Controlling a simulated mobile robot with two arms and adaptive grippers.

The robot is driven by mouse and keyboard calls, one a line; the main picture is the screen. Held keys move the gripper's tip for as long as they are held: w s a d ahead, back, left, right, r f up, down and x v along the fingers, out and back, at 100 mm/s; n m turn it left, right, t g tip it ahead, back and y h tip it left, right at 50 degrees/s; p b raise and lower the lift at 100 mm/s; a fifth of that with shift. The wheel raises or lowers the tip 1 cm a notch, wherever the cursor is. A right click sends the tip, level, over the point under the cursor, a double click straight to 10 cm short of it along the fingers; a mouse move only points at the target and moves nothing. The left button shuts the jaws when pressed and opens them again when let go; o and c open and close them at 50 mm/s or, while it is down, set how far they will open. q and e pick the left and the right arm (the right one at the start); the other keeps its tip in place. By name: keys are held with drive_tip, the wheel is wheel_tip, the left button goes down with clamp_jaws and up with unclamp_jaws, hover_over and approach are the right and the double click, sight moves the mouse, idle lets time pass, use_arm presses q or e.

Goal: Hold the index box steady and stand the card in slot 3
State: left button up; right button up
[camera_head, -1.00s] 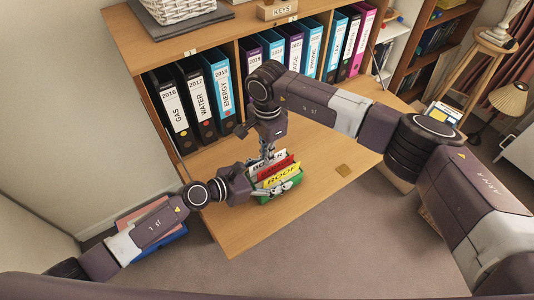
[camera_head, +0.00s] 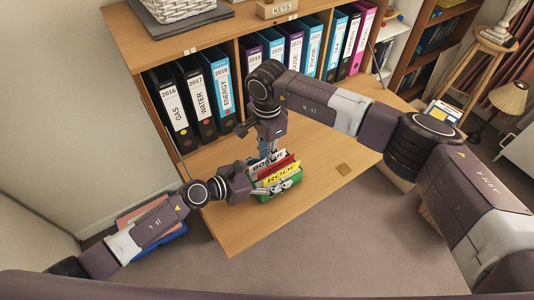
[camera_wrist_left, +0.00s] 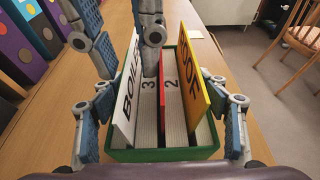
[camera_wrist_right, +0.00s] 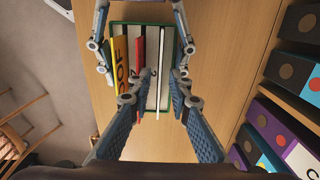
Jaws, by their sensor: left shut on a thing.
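The green index box (camera_head: 283,196) stands on the wooden desk, and its front wall shows in the left wrist view (camera_wrist_left: 165,154). My left gripper (camera_wrist_left: 160,125) is shut on the box, one finger along each side. The white BOILER card (camera_wrist_left: 127,95) stands upright in the box, just left of the strip marked 3 (camera_wrist_left: 148,100). A red card (camera_wrist_left: 172,75) stands between strips 3 and 2, and the yellow ROOF card (camera_wrist_left: 190,75) stands at the right. My right gripper (camera_wrist_right: 158,88) is over the box, open, its fingers apart on either side of the BOILER card.
Binders (camera_head: 215,85) line the shelf behind the desk (camera_head: 215,220). The desk's front edge is close to the box.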

drive_tip(key=o, duration=0.5)
drive_tip(key=shift+o, duration=0.2)
drive_tip(key=shift+r, duration=4.05)
